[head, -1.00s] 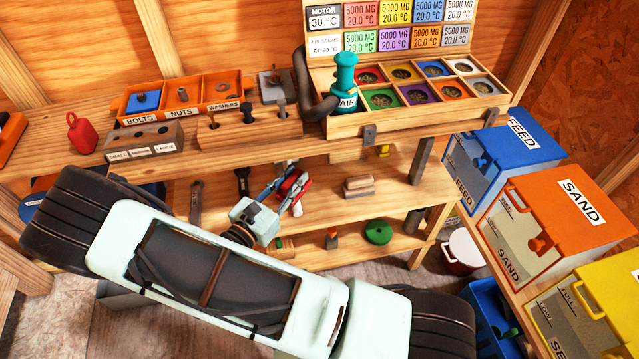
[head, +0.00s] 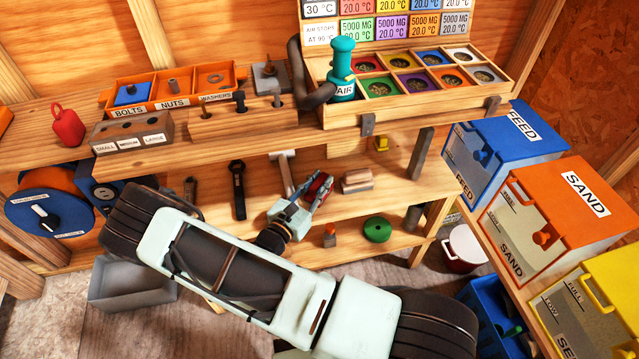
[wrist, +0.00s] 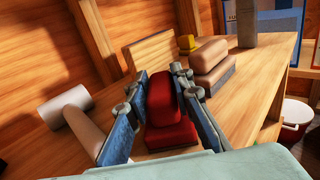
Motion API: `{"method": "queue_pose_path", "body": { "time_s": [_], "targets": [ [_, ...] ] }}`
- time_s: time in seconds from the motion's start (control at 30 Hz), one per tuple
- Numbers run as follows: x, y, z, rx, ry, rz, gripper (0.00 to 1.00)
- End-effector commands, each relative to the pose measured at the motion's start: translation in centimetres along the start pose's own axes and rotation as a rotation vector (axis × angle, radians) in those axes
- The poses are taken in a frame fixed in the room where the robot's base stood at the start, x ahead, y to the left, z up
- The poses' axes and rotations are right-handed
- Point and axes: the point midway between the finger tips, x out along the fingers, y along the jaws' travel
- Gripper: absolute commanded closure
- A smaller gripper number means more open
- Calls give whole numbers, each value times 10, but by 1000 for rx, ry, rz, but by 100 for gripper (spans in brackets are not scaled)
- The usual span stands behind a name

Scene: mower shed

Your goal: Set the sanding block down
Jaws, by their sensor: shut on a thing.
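My gripper (head: 302,207) is shut on a red block with a rounded grip on a wider base, which I take as the sanding block (wrist: 165,105). It also shows in the head view (head: 318,186), partly covered by the blue fingers. In the wrist view the block sits upright between the two fingers (wrist: 160,98). It is over the middle shelf (wrist: 240,105), low and close to the wood; whether its base touches cannot be told. A similar tan block with a grey base (wrist: 211,62) stands on the shelf just to the right, apart from it.
A mallet-like tool with a pale cylindrical head (wrist: 62,107) lies close on the left. A small yellow thing (wrist: 187,43) and a grey post (wrist: 247,22) are farther back. Bare shelf lies right of the tan block. The top bench (head: 180,145) overhangs the shelf.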

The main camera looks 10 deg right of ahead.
Motion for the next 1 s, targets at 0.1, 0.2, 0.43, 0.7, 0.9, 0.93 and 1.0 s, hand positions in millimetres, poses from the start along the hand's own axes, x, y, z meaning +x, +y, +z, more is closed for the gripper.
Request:
{"method": "queue_pose_path", "body": {
  "time_s": [0.1, 0.2, 0.43, 0.7, 0.9, 0.93, 1.0],
  "targets": [
    [0, 0, 2, 1, -1, 0, 100],
    [0, 0, 1, 1, -1, 0, 100],
    [0, 0, -2, 1, 0, 0, 67],
    [0, 0, -2, 1, 0, 0, 61],
    [-7, 1, 2, 1, 1, 2, 61],
    [-12, 1, 2, 1, 1, 2, 61],
    [-25, 1, 2, 1, 2, 3, 61]
  ]
}}
